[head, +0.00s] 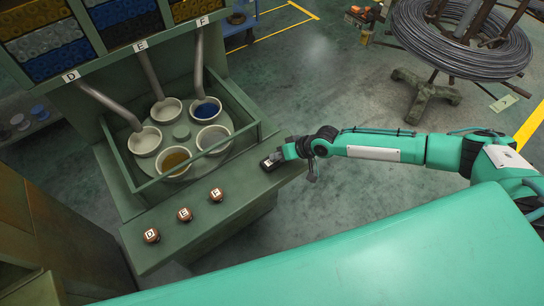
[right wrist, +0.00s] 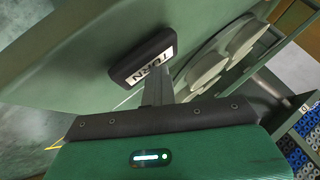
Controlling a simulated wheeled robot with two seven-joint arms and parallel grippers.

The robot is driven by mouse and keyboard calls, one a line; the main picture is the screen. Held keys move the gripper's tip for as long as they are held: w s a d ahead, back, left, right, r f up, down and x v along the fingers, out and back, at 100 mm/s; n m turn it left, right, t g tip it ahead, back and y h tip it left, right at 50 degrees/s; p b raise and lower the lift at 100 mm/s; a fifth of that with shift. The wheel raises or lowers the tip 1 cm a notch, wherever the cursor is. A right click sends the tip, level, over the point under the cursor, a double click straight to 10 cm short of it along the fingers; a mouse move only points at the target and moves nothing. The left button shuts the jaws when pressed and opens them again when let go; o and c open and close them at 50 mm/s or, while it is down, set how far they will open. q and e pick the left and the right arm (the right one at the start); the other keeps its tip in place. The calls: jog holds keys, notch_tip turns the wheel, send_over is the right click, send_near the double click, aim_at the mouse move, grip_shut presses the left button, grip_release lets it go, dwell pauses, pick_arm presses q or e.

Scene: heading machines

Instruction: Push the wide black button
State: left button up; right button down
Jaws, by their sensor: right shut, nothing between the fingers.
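The wide black button (head: 268,164) sits at the right end of the green machine's front ledge. In the right wrist view the button (right wrist: 140,58) is a dark rounded bar with a white label reading TURN. My right gripper (head: 284,154) is just beside and over the button in the head view, partly covering it. In the right wrist view its fingers (right wrist: 160,86) are shut, empty, and point at the button's near edge. I cannot tell whether they touch it. My left gripper is not in view.
A wire coil (head: 460,40) stands at upper right. Open floor lies beyond the machine.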

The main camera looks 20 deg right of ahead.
aim_at(278, 161)
jog(key=shift+s+d+f, duration=0.1)
jog(key=shift+s+f, duration=0.15)
notch_tip(278, 161, up, 6)
jog(key=p, duration=0.5)
jog(key=shift+w, duration=0.15)
jog(key=shift+r, duration=0.15)
jog(key=shift+w, duration=0.1)
dwell(0.3)
